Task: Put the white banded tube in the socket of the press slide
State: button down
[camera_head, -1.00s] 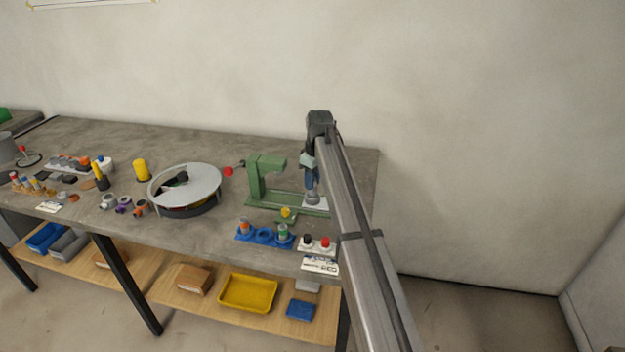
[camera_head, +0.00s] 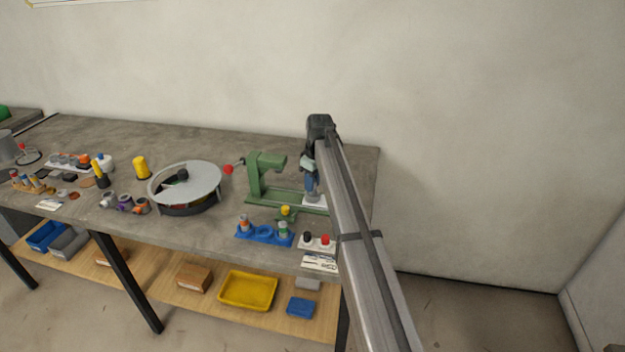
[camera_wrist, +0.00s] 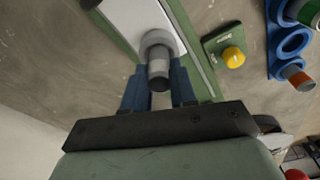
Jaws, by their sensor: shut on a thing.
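My gripper (camera_wrist: 158,92) points down with its blue fingers shut on a grey tube (camera_wrist: 158,70), whose darker end faces the wrist camera. No clear white band shows on it. The tube's far part meets a pale round collar (camera_wrist: 153,38) over the light plate of the press slide (camera_wrist: 130,18). I cannot tell how deep the tube sits in it. In the head view my gripper (camera_head: 311,187) is low over the white slide plate (camera_head: 314,202), at the right end of the green press (camera_head: 265,180). My arm hides part of this area.
A yellow knob on a green base (camera_wrist: 233,57) is beside the slide. A blue holder (camera_head: 264,234) carries an orange-banded tube and a green-banded tube, with an empty ring between. A button box (camera_head: 317,243) is at the front. The round turntable (camera_head: 186,184) stands left.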

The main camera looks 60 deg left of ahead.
jog(key=shift+f, duration=0.6)
jog(key=c, duration=0.8)
grip_release()
jog(key=shift+o, duration=0.6)
jog(key=shift+r, duration=0.15)
jog(key=shift+r, duration=0.6)
jog(key=shift+r, duration=0.15)
